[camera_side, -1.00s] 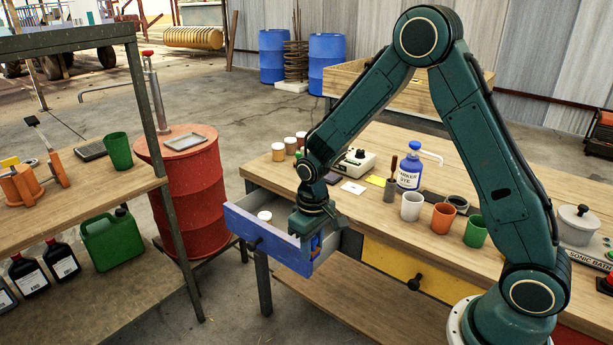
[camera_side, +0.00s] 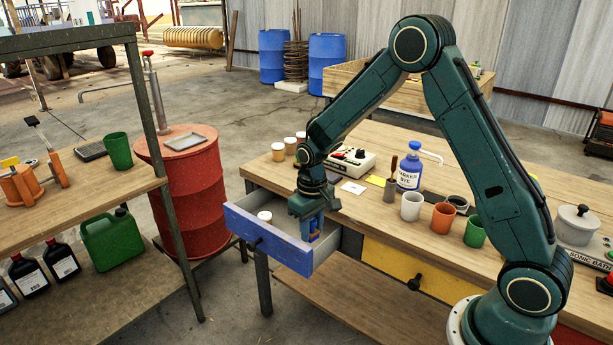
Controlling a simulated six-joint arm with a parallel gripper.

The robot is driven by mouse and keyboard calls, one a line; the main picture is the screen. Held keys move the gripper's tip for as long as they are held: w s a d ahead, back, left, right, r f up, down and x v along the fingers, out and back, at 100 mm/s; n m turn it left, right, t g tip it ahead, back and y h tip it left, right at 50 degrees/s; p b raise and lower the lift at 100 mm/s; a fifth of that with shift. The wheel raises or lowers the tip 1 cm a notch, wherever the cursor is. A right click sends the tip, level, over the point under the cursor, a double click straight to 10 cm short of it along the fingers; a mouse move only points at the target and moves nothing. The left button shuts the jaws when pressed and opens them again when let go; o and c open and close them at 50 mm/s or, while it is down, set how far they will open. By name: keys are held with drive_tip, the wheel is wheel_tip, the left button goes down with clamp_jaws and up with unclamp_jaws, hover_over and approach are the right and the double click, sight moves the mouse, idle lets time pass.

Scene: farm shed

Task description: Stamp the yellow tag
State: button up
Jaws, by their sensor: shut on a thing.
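The yellow tag (camera_side: 376,180) lies flat on the wooden bench, just right of a white card (camera_side: 353,187) and left of the blue marker dye bottle (camera_side: 408,172). My gripper (camera_side: 312,232) points down over the open blue-fronted drawer (camera_side: 268,245), left of and below the tag. It is shut on a small blue thing with a bit of orange, partly hidden by the jaws. I cannot tell from this view whether that thing is a stamp. A dark-handled upright tool (camera_side: 391,178) stands between the tag and the bottle.
A jar (camera_side: 264,217) stands in the drawer. White (camera_side: 411,207), orange (camera_side: 443,218) and green (camera_side: 474,232) cups line the bench front, right of the tag. Bench space in front of the cards is clear.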

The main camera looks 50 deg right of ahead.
drive_tip(key=w+d+m, duration=0.1)
drive_tip(key=w+d, duration=0.1)
drive_tip(key=d, duration=0.4)
drive_tip(key=w+d+r+m, duration=0.1)
drive_tip(key=w+d, duration=0.1)
drive_tip(key=d, duration=0.4)
drive_tip(key=w+d+r+m, duration=0.1)
drive_tip(key=w+d, duration=0.1)
drive_tip(key=d, duration=0.3)
drive_tip(key=shift+d+m, duration=0.4)
drive_tip(key=d, duration=0.3)
drive_tip(key=d+r+m, duration=0.1)
drive_tip(key=d, duration=0.3)
drive_tip(key=s+d+m, duration=0.1)
drive_tip(key=d, duration=0.2)
drive_tip(key=shift+d+r, duration=0.35)
drive_tip(key=shift+d, duration=0.05)
drive_tip(key=r+m, duration=0.2)
hover_over(378, 180)
drive_tip(key=shift+a+f, duration=0.15)
drive_tip(key=shift+f, duration=0.1)
drive_tip(key=shift+f, duration=0.2)
drive_tip(key=shift+f, duration=2.75)
drive_tip(key=shift+f, duration=0.6)
drive_tip(key=shift+r, duration=0.1)
